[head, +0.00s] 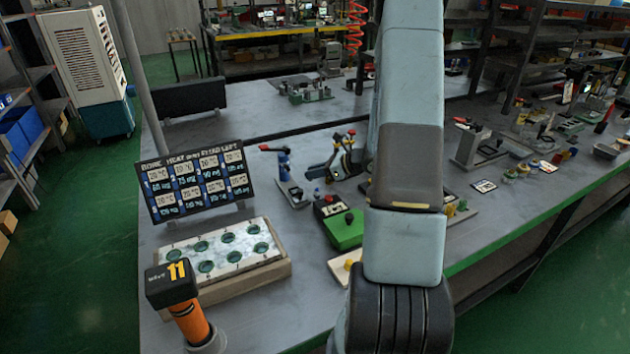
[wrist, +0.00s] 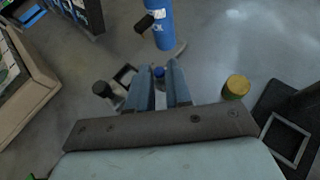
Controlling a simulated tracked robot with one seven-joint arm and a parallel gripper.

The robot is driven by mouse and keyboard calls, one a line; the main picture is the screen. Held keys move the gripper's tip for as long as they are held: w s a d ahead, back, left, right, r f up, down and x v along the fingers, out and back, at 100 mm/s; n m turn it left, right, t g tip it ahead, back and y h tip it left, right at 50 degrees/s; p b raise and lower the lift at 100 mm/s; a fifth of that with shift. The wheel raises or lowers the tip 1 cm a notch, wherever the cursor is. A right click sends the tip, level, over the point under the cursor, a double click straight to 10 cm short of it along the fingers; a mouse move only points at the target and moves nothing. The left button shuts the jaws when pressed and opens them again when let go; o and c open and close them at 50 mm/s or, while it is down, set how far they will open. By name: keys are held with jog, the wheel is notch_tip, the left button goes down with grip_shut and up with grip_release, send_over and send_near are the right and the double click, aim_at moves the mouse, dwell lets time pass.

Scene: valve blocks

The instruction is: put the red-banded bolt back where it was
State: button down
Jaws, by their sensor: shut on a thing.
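My gripper (wrist: 159,66) shows in the wrist view, its two grey-blue fingers close together. A small blue-ended thing (wrist: 158,72) shows between the fingertips; I see no red band on it, and most of it is hidden. In the head view my arm hides the gripper. A pale block (head: 222,250) with several green-ringed round holes lies at the left of the bench, and the holes look empty. I cannot make out a red-banded bolt in either view.
A black sign (head: 196,180) with lettered cards stands behind the block. An orange post (head: 189,322) with a black cap marked 11 stands in front. A blue post (head: 284,166) with a lever stands farther back. A green block (head: 343,230) sits left of my arm.

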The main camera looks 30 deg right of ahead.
aim_at(314, 189)
jog(key=shift+w+f, duration=0.3)
jog(key=shift+f, duration=1.55)
jog(key=c, duration=1.3)
grip_release()
jog(key=shift+f, duration=0.1)
